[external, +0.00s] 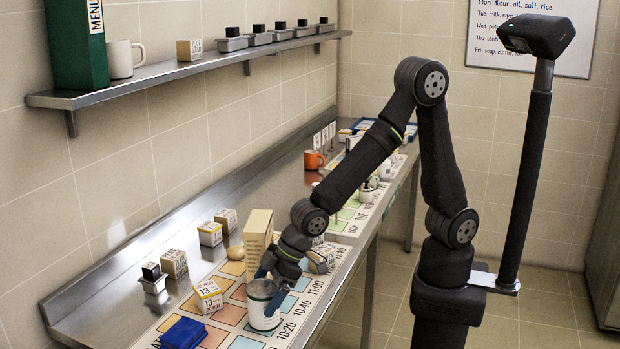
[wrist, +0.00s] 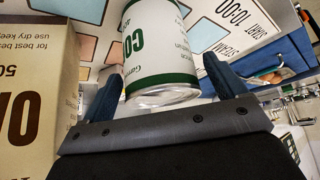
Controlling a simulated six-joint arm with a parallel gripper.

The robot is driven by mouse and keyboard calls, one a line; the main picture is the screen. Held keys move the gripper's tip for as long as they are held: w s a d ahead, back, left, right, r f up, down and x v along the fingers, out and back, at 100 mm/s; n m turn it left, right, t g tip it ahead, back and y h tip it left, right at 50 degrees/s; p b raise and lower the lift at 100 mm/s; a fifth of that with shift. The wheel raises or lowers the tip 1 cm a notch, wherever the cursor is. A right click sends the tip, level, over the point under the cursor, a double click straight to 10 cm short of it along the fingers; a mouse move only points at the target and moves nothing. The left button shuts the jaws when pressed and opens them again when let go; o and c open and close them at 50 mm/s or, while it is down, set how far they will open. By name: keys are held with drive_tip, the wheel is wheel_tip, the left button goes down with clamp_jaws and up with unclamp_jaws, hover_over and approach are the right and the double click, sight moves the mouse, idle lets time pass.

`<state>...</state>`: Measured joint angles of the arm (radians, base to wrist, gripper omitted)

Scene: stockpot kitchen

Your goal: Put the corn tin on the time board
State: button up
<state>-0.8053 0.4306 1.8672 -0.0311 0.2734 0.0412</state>
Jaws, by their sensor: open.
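The corn tin (external: 262,308), white with a green band, stands upright on the time board (external: 312,290), near its front edge in the external view. In the wrist view the tin (wrist: 160,45) shows green "CO" lettering and lies between my two blue fingers. My gripper (external: 273,288) is open around the tin's upper part, with a finger to each side. In the wrist view my gripper (wrist: 164,78) shows visible gaps beside the tin. The time board (wrist: 248,22) has coloured squares and printed times. My gripper hides part of the tin in the external view.
A tall beige oats box (external: 258,238) stands close behind my gripper; it fills the left of the wrist view (wrist: 35,110). A blue object (external: 184,333) and a date block (external: 208,296) are to the left.

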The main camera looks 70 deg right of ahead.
drive_tip(key=v, duration=1.1)
drive_tip(key=x, duration=1.2)
drive_tip(key=shift+f, duration=0.15)
drive_tip(key=shift+r, duration=0.2)
